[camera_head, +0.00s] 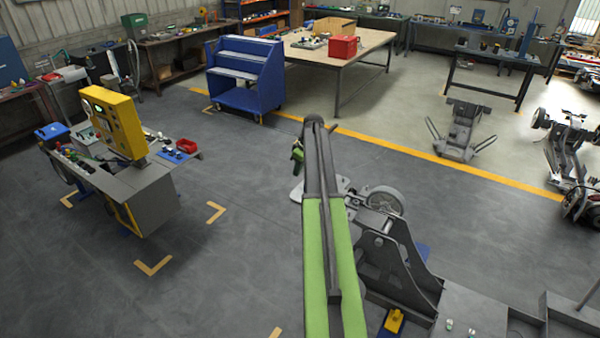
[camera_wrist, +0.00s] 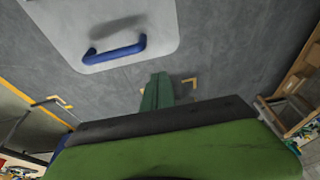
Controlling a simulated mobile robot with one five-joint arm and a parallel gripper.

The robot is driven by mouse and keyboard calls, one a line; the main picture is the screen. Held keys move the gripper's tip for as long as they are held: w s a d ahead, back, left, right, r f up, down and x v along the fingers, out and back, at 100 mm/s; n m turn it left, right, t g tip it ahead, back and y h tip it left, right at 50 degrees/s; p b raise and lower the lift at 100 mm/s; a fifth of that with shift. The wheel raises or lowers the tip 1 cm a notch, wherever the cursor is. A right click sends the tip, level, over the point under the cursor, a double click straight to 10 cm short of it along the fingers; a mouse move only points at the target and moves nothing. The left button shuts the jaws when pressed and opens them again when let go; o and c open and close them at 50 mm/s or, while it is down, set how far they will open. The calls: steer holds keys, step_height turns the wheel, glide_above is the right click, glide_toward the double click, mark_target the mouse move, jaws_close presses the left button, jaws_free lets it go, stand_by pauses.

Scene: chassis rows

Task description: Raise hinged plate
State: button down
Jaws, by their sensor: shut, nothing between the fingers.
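A light grey plate (camera_wrist: 150,22) with rounded corners and a blue handle (camera_wrist: 114,53) fills the top left of the wrist view. In the head view, a pale strip of the plate (camera_head: 296,193) shows beside my arm, which hides much of it and the handle. My green gripper (camera_head: 297,153) is at the far end of my arm, above the plate's area. In the wrist view my gripper (camera_wrist: 156,88) is shut and empty, its tip below and right of the handle, apart from it in the picture. I cannot tell the plate's tilt.
A chassis with a wheel (camera_head: 384,198) and a dark bracket (camera_head: 400,262) stands close right of my arm. A control desk with a yellow panel (camera_head: 115,122) stands at left. A blue cart (camera_head: 245,75) is behind. The floor between desk and arm is clear.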

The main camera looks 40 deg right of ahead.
mark_target(295, 191)
steer(key=b+x, duration=0.2)
steer(key=x, duration=0.1)
steer(key=b+x, duration=0.2)
steer(key=x, duration=0.1)
steer(key=s+b+x, duration=0.1)
steer(key=b+x, duration=0.2)
steer(key=shift+d+f, duration=0.1)
steer(key=shift+f, duration=0.1)
steer(key=shift+r, duration=0.1)
